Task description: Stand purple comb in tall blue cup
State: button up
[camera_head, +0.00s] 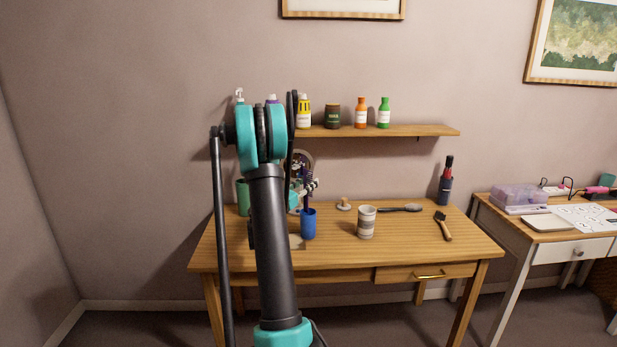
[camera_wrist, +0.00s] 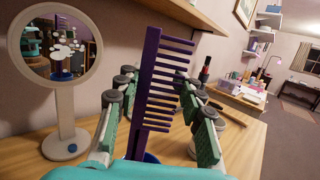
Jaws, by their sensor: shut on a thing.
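The purple comb (camera_wrist: 151,92) stands upright between the fingers of my gripper (camera_wrist: 158,125), teeth to the right in the wrist view. My gripper is shut on it. In the head view, my gripper (camera_head: 305,187) is partly hidden behind my arm. The tall blue cup (camera_head: 308,225) stands on the table just below it. A bit of the blue cup (camera_wrist: 151,158) shows at the comb's lower end in the wrist view. The comb's lower end is at the cup's mouth; I cannot tell how far inside it is.
On the wooden table (camera_head: 340,255) are a white patterned cup (camera_head: 366,222), a dark brush (camera_head: 400,209), a wooden-handled brush (camera_head: 443,226), a dark blue holder (camera_head: 445,190) and a green cup (camera_head: 242,197). A round mirror (camera_wrist: 57,90) stands behind. A shelf (camera_head: 425,131) with bottles hangs above.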

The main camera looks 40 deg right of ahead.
aim_at(308, 195)
jog(key=shift+f, duration=2.7)
jog(key=o, duration=1.1)
jog(key=shift+c, duration=0.2)
jog(key=shift+a, duration=0.1)
jog(key=v, duration=0.7)
jog(key=shift+a, duration=0.15)
